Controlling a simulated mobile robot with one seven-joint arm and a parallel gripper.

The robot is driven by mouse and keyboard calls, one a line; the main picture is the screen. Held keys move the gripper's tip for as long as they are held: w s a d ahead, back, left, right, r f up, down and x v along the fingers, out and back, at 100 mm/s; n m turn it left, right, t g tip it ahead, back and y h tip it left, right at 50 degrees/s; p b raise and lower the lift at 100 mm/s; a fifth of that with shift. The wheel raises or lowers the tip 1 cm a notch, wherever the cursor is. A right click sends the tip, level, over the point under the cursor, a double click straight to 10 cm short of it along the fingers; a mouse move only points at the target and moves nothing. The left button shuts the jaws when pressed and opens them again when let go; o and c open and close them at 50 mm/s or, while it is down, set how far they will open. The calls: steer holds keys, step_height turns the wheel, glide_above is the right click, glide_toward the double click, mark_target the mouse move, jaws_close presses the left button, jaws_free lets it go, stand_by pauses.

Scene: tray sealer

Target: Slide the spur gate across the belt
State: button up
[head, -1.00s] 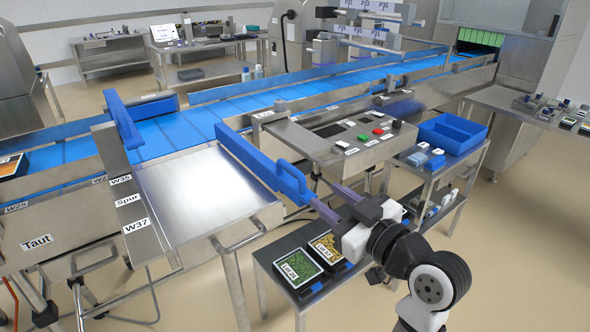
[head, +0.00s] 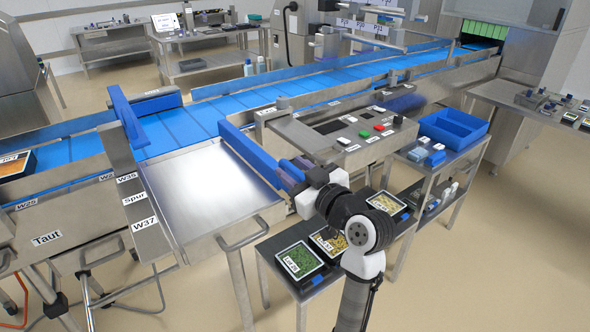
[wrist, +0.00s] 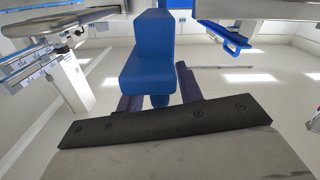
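The blue spur gate (head: 246,150) is a long bar along the right edge of the steel spur table (head: 195,185), its far end close to the belt (head: 185,128). My gripper (head: 294,172) is at the gate's near end, where the handle is. In the wrist view the gate (wrist: 148,65) rises between my two dark purple fingers (wrist: 160,95), with a blue stub low between them. The fingers stand apart with narrow gaps beside the stub; no firm grip shows. The fingertips are partly hidden behind the gate.
Another blue bar (head: 126,118) stands at the spur's left side by the belt. A control panel (head: 350,133) with buttons is right of the gate. Food trays (head: 297,262) sit on a low table below my arm. A blue bin (head: 453,130) stands at right.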

jaws_close()
steer(key=b+x, duration=0.1)
steer(key=x, duration=0.7)
steer(key=shift+w+a, duration=0.2)
steer(key=shift+w, duration=0.15)
jaws_free()
steer(key=b+v, duration=0.4)
steer(key=v, duration=1)
steer(key=shift+w, duration=0.1)
